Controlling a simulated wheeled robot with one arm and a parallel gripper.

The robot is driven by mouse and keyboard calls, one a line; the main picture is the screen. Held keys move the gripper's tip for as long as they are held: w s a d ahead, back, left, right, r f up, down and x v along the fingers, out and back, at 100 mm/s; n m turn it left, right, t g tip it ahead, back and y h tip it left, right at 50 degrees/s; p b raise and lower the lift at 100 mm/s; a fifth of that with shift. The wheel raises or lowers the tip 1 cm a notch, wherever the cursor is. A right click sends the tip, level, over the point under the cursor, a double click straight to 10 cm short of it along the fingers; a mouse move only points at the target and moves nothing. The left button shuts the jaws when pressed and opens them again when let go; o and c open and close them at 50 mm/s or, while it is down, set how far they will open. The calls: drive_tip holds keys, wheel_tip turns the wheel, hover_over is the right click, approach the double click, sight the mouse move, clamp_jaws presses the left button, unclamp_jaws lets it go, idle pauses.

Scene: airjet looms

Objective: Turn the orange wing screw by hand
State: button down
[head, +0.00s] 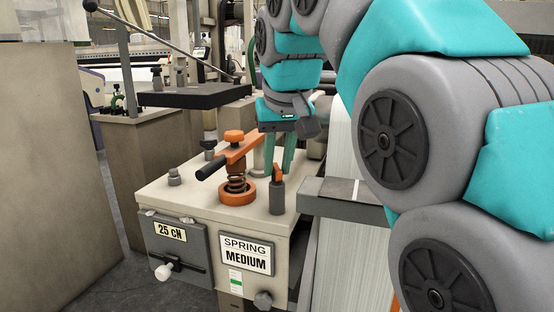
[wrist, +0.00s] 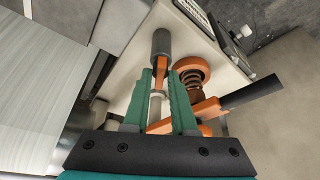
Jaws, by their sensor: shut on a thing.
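The orange wing screw (head: 278,173) sits on top of a dark grey post (head: 277,197) at the right front of the beige machine top. In the wrist view the wing screw (wrist: 161,68) shows between the green fingertips, with the grey post (wrist: 161,42) beyond it. My gripper (head: 278,167) reaches down from above and is shut on the wing; it also shows in the wrist view (wrist: 160,77). Part of the wing is hidden by the fingers.
An orange lever (head: 239,148) with a black handle and a spring (head: 236,183) stands close left of my gripper. The front carries a "25 cN" plate (head: 171,231) and a "SPRING MEDIUM" label (head: 246,255). A grey bar (head: 340,208) lies to the right.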

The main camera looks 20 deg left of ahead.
drive_tip(key=shift+n+y, duration=0.4)
drive_tip(key=shift+n, duration=0.8)
drive_tip(key=shift+g, duration=0.3)
drive_tip(key=c, duration=0.9)
unclamp_jaws()
